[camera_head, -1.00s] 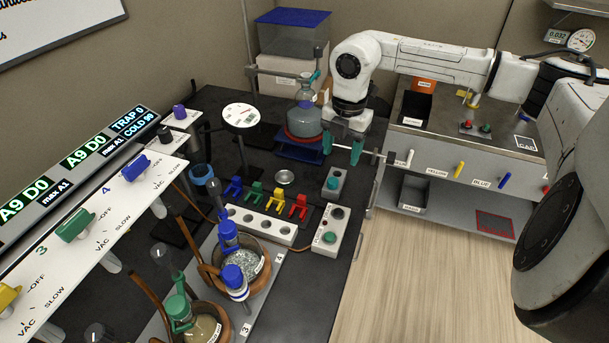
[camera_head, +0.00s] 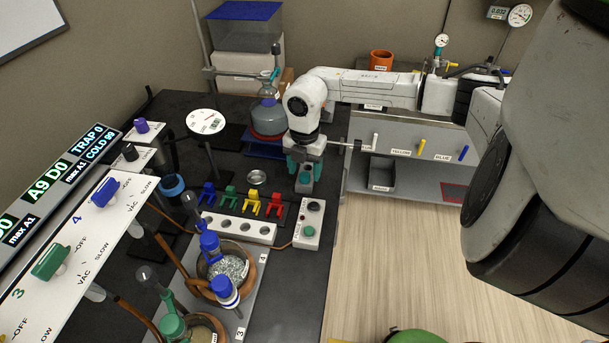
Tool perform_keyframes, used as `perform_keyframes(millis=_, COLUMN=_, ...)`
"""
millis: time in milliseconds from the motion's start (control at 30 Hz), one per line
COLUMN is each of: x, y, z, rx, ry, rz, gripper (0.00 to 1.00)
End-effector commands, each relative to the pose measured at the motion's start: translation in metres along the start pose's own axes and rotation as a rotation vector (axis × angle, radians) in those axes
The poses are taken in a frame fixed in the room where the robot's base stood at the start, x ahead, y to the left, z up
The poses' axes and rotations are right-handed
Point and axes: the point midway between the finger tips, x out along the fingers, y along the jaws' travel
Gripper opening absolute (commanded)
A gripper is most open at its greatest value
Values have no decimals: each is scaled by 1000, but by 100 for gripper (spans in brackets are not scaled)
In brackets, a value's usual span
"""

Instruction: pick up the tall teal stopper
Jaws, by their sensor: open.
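A teal stopper (camera_head: 306,176) stands in a small grey block at the right edge of the dark bench. It is partly hidden by my gripper (camera_head: 305,165), whose teal-tipped fingers are open and seem to be on either side of it or just above it. I cannot tell whether they touch it.
Blue, green, yellow and red clips (camera_head: 252,203) stand left of the gripper, behind a white block with holes (camera_head: 238,227). A flask (camera_head: 268,118) stands behind. A grey drawer unit (camera_head: 415,150) stands to the right, with clear floor in front.

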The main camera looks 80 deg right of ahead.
Motion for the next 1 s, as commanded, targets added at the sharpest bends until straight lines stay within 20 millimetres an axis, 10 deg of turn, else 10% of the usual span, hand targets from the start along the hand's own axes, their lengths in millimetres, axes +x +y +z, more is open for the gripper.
perform_keyframes(millis=400, x=16, y=0, z=0, rx=-1, ry=-1, rz=1, gripper=60)
perform_keyframes(millis=1000, x=16, y=0, z=0, rx=-1, ry=0, rz=1, gripper=3)
